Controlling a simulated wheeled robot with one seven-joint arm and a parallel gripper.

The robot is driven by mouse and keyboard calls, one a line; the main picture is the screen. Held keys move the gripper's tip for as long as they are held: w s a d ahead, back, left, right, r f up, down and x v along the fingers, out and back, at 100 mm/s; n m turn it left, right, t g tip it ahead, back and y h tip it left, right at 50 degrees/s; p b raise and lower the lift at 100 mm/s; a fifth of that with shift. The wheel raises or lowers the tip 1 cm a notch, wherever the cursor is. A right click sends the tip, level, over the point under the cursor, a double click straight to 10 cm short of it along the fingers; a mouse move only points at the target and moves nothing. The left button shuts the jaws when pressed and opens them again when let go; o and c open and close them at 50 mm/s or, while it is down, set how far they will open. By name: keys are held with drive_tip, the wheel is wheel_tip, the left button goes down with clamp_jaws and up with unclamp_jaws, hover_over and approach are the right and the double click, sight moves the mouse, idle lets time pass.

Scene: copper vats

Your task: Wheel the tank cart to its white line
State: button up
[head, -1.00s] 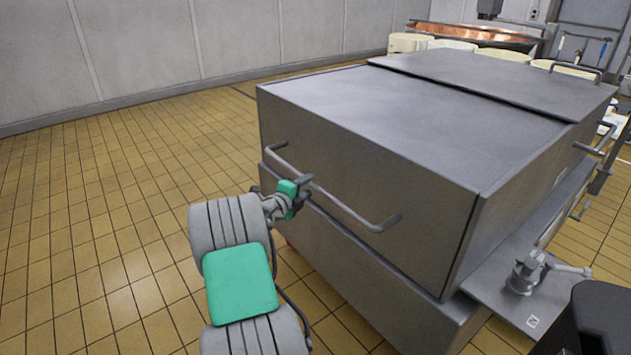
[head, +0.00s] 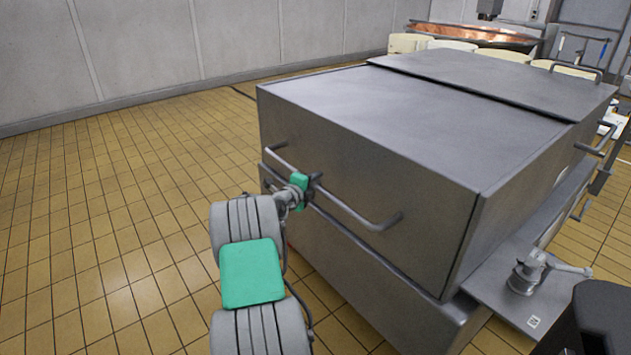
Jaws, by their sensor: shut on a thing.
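The tank cart (head: 400,130) is a large grey metal box with a flat lid, filling the middle and right of the head view. A bar handle (head: 360,217) runs across its near face. My gripper (head: 312,183) is shut on this handle, left of its middle. My arm reaches up to it from the bottom of the view. The white line cannot be made out for certain; a thin pale line shows on the floor at the far right. The cart's wheels are mostly hidden.
Open yellow tiled floor (head: 110,220) lies left of the cart, up to a grey panelled wall (head: 140,50). A copper vat (head: 480,36) and pale round tubs (head: 452,45) stand behind the cart. A valve (head: 540,270) sits on a low shelf at its right.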

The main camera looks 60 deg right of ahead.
clamp_jaws()
drive_tip(key=shift+a+f, duration=0.1)
drive_tip(key=shift+f, duration=0.05)
idle(0.9)
